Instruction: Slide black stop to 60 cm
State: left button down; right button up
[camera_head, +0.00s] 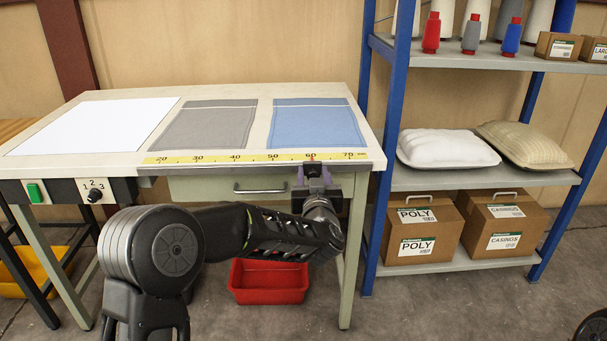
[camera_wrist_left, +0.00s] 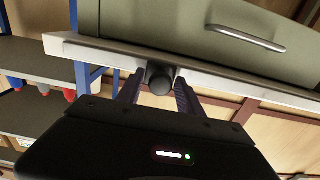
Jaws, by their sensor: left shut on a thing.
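The yellow ruler strip (camera_head: 255,157) runs along the front edge of the table, with marks from 20 to 70 cm. The black stop (camera_head: 313,168) sits on the front rail just under the 60 mark, its red pointer at about 60. My left gripper (camera_head: 314,174) is at the stop from the front, its fingers on either side of it. In the left wrist view a round black knob (camera_wrist_left: 160,80) of the stop sits between the fingers of my left gripper (camera_wrist_left: 160,88), which is shut on it. My right gripper is not in view.
The table (camera_head: 120,166) holds a white sheet, a grey cloth (camera_head: 205,125) and a blue cloth (camera_head: 318,122). A drawer handle (camera_head: 262,189) is below the rail. A red bin (camera_head: 269,281) is on the floor. A blue-framed shelf (camera_head: 384,150) stands close on the right.

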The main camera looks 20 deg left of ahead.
pick_arm(q)
jog(key=c, duration=1.1)
grip_release()
jog(key=v, duration=0.7)
jog(key=shift+s+d, duration=0.15)
jog(key=shift+s, duration=0.25)
